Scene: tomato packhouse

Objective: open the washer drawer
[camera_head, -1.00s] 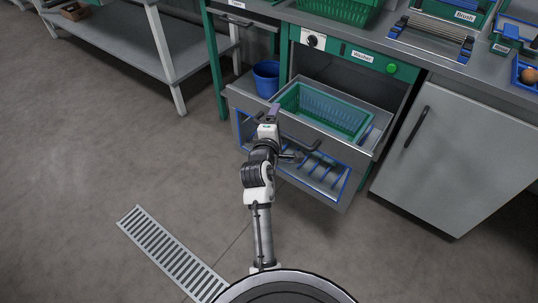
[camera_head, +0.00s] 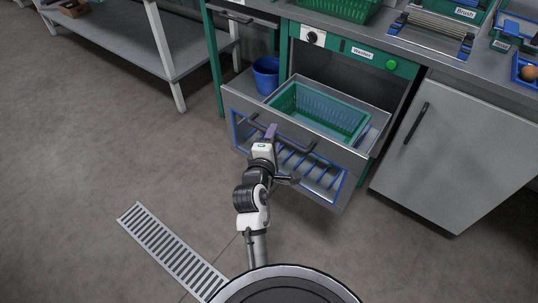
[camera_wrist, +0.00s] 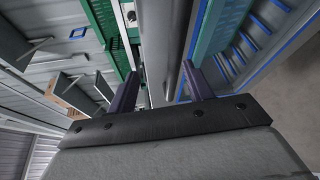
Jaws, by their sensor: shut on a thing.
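The washer (camera_head: 352,48) is the steel and green unit with a "Washer" label, a dial and a green button. Its drawer (camera_head: 362,158) stands pulled well out, with a blue-framed front. A green basket (camera_head: 318,113) sits inside it. The dark bar handle (camera_head: 298,147) runs across the drawer front. My gripper (camera_head: 270,132) has its purple fingers shut on the handle, left of the handle's middle. The wrist view shows the two fingers (camera_wrist: 160,88) on either side of a grey bar; the contact itself is partly hidden.
A blue bucket (camera_head: 266,75) stands left of the drawer. A grey cabinet door (camera_head: 460,150) with a dark handle is at the right. A floor drain (camera_head: 170,250) lies at lower left. The floor in front of the drawer is clear.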

